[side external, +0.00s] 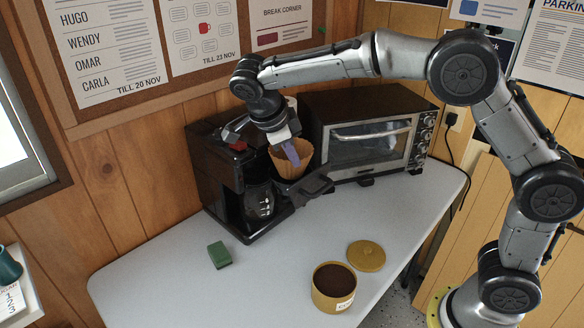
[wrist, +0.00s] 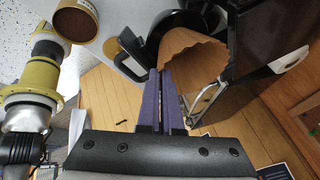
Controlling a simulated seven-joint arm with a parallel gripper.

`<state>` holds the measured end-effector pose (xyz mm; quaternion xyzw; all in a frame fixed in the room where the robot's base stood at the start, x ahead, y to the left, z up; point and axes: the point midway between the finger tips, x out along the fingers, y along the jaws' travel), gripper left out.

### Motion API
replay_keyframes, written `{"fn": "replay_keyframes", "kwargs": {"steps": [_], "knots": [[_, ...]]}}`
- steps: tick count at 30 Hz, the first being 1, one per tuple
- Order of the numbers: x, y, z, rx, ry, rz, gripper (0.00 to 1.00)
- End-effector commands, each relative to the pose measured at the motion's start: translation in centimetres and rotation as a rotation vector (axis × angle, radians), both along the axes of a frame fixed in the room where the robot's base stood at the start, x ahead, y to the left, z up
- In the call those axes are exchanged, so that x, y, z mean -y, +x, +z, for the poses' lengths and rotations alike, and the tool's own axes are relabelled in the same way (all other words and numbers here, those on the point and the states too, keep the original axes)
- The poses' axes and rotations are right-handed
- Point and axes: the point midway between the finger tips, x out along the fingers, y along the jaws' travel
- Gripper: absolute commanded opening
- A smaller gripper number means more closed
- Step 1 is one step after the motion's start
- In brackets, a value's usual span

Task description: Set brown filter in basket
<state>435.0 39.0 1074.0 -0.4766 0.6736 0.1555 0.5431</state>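The brown filter (side external: 291,166), a fluted paper cone, is at the front of the coffee maker, open end up and slightly tilted. In the wrist view the filter (wrist: 192,62) lies at the right finger's tip. My gripper (side external: 291,153) points down at the filter's rim; its purple fingers (wrist: 159,78) are nearly together, with the filter's edge apparently pinched between them. The black basket with its handle (side external: 316,186) is swung out under the filter; its dark bowl (wrist: 178,22) shows behind the filter in the wrist view. Whether the filter touches the basket is hidden.
The coffee maker (side external: 213,172) with a glass carafe (side external: 259,203) stands at the back left, beside a toaster oven (side external: 370,145). A green sponge (side external: 219,255), an open coffee tin (side external: 333,290) and its lid (side external: 367,256) are on the table. The front left tabletop is clear.

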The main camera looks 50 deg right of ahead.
Motion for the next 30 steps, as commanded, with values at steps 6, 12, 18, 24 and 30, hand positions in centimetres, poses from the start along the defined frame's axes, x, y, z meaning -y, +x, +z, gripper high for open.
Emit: {"fn": "replay_keyframes", "kwargs": {"steps": [6,12,18,24,30], "knots": [[0.0,0.3,-3.0,-0.002,-0.001,0.0,0.0],[0.0,0.3,-3.4,0.0,-0.001,0.0,0.0],[0.0,0.2,-3.6,0.0,-0.001,0.0,0.0],[0.0,0.3,-4.1,0.0,-0.001,0.0,0.06],[0.0,0.3,-4.1,0.0,-0.001,0.0,0.15]]}}
